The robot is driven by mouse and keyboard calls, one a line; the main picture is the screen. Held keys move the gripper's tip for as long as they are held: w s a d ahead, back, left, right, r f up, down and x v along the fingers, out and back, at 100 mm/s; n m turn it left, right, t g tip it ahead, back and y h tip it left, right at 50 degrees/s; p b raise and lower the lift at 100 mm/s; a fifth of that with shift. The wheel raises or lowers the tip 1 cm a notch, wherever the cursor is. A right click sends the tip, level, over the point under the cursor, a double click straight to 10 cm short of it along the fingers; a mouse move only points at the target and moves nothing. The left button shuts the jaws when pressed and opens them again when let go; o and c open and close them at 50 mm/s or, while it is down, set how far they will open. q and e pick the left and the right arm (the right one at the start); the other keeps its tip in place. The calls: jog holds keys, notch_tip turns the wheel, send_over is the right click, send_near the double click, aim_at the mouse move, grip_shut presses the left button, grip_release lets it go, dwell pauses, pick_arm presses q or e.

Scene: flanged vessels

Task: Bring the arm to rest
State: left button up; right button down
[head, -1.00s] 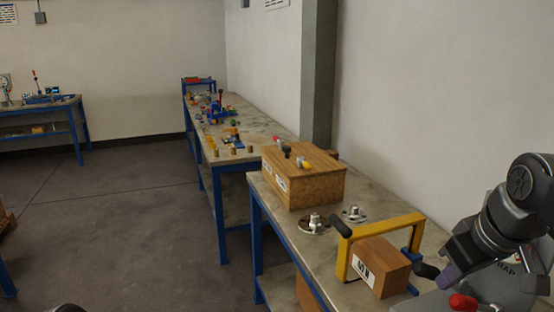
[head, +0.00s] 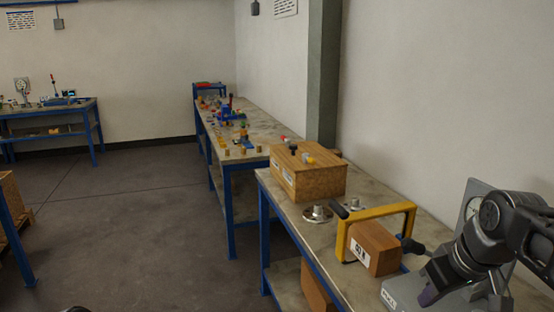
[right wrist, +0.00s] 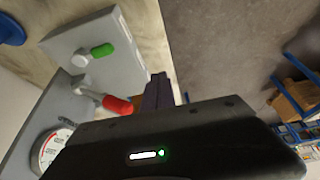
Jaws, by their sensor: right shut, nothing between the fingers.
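My right gripper (head: 428,293) is at the lower right of the head view, its arm coming in from the right edge. Its dark purple fingers (right wrist: 158,92) are together and empty in the right wrist view. They are in front of a grey device (head: 400,290) on the bench. In the wrist view this device shows a red-handled lever (right wrist: 117,105), a green-handled lever (right wrist: 102,50) and a round gauge (right wrist: 52,148). I cannot tell the exact gap between the fingers and the device. My left gripper is not in view.
The near bench (head: 288,205) carries a large wooden box (head: 308,178), two metal flanges (head: 318,214) (head: 353,204) and a yellow frame (head: 345,240) around a wooden block (head: 375,246). A second bench (head: 262,128) behind holds small parts. The floor (head: 130,220) at left is open.

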jog(key=w+a+f+g+y, duration=0.1)
jog(key=a+f, duration=0.3)
jog(key=f, duration=0.6)
jog(key=a+f+m+y, duration=0.1)
jog(key=a+f, duration=0.4)
jog(key=f, duration=0.5)
jog(key=w+a+f+g+y, duration=0.1)
jog(key=a+f, duration=0.3)
jog(key=f, duration=0.6)
jog(key=s+a+f+m+g, duration=0.1)
jog(key=s+a+f, duration=0.3)
jog(key=s+f, duration=0.5)
jog(key=s+a+f+m+g, duration=0.1)
jog(key=s+a+f, duration=0.4)
jog(key=s+f, duration=0.5)
jog(key=shift+s+m, duration=0.55)
jog(key=shift+m, duration=0.25)
jog(key=shift+r, duration=0.1)
